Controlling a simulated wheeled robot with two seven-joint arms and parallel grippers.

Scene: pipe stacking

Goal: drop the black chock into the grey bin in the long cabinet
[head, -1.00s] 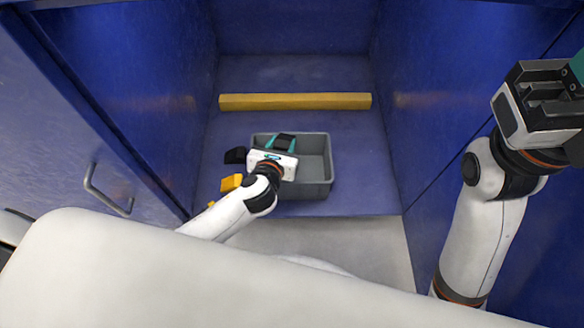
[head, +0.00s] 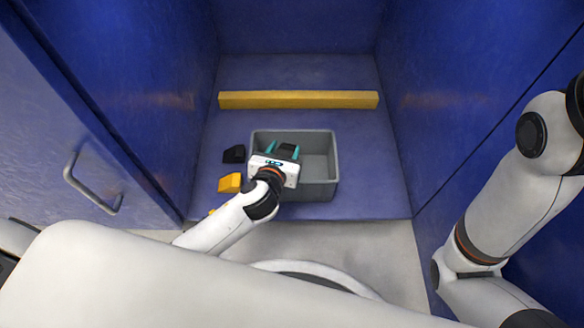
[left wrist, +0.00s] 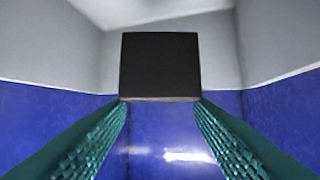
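My left gripper (head: 284,150) is over the grey bin (head: 319,180), its teal fingers pointing toward the back of the cabinet. It is shut on a black chock (head: 287,149), which shows as a dark block at the fingertips in the left wrist view (left wrist: 160,67). Grey walls show behind it there. The bin stands on the blue cabinet floor, and the part of it under my gripper and wrist is hidden. A second black chock (head: 234,154) lies on the floor left of the bin. My right gripper is outside both current views.
A yellow chock (head: 229,183) lies left of the bin, and another yellow piece (head: 211,212) is partly hidden near my left arm. A yellow beam (head: 298,100) crosses the floor behind the bin. Blue cabinet walls stand close on both sides.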

